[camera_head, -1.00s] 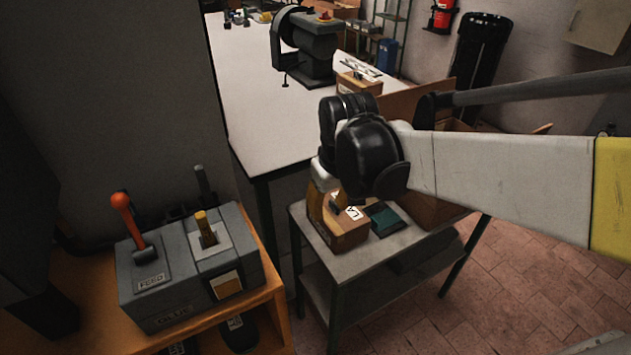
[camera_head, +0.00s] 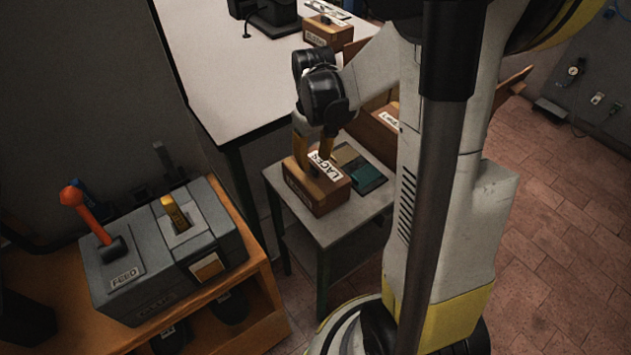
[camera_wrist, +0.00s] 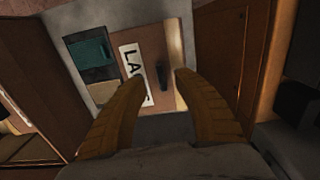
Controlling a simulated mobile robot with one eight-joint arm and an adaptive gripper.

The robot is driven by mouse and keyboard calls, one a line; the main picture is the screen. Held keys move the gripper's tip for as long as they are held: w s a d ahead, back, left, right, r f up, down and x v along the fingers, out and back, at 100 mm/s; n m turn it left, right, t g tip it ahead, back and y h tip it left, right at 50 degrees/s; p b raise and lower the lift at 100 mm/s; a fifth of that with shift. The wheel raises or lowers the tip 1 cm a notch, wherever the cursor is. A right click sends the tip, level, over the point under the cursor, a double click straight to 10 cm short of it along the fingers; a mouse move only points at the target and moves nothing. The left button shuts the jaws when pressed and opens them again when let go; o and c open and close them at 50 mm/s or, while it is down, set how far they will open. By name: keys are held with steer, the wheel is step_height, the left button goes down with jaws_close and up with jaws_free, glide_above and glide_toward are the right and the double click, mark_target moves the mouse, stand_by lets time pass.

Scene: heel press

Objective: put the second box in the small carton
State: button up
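My gripper (camera_head: 314,160) points down just above a brown box with a white LACES label (camera_head: 316,190) on the small side table. In the wrist view its two yellow fingers (camera_wrist: 160,79) are apart with nothing between the tips; the LACES box top (camera_wrist: 148,60) and its dark knob lie beyond them. I cannot tell which is the second box, or which container is the small carton.
A labelled box (camera_head: 328,32) sits on the white workbench (camera_head: 215,75). A grey lever unit (camera_head: 160,262) stands on an orange bench at left.

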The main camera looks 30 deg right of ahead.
mark_target(313, 167)
step_height(313, 167, down, 4)
steer(key=shift+w+f+b, duration=0.15)
steer(key=shift+f+b, duration=0.05)
steer(key=shift+b, duration=0.8)
steer(key=shift+r, duration=0.1)
jaws_close()
